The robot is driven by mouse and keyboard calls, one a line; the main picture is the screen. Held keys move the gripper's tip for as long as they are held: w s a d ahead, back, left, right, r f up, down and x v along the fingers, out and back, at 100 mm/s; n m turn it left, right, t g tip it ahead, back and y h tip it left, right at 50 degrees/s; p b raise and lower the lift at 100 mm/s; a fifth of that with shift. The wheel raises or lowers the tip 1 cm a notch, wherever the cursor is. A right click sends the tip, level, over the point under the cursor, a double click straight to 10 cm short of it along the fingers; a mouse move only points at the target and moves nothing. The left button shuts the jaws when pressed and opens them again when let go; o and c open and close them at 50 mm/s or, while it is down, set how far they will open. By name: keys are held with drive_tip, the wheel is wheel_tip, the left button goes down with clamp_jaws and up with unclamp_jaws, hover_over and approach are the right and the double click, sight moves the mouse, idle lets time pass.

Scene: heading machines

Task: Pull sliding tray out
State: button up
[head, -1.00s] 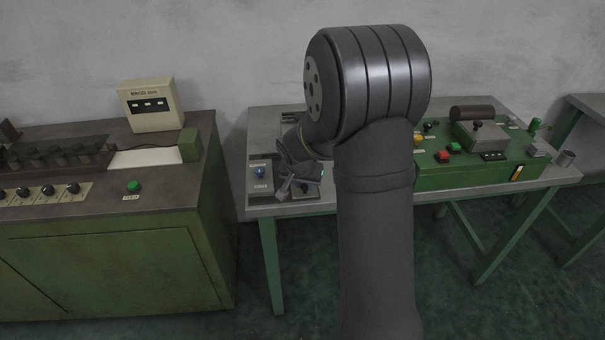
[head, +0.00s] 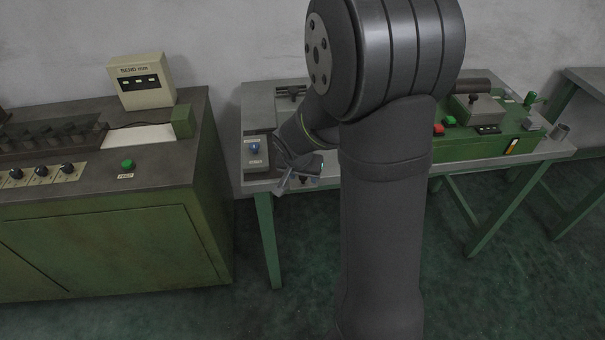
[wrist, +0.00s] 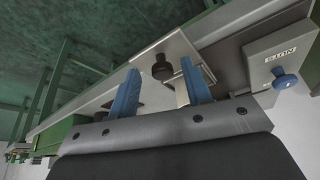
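In the wrist view a pale metal plate with a black knob (wrist: 162,71) juts at the bench edge; I take this plate as the sliding tray (wrist: 185,47). My gripper (wrist: 161,68) has two blue fingers spread apart. The knob shows between their tips, with a visible gap on both sides, so the fingers do not look closed on it. I cannot tell how deep the knob sits between them. In the head view my gripper (head: 300,172) is low over the front edge of the bench. The tray there is mostly hidden by my gripper and arm.
A grey box with a blue knob (wrist: 284,79) and a NUTS label stands close beside the right finger. The bench (head: 262,187) carries a green machine (head: 515,139) at right, partly behind my arm. A green cabinet (head: 120,240) stands left, across a narrow gap.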

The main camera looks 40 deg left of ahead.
drive_tip(key=v, duration=1.7)
drive_tip(key=shift+s, duration=0.2)
drive_tip(key=shift+d+r, duration=0.1)
drive_tip(key=x, duration=1.7)
drive_tip(key=shift+w, duration=0.25)
drive_tip(key=v, duration=1.8)
drive_tip(key=x, duration=1.8)
drive_tip(key=shift+s, duration=0.1)
drive_tip(key=shift+w+a, duration=1.2)
drive_tip(key=shift+a, duration=0.05)
drive_tip(key=shift+w+a, duration=0.45)
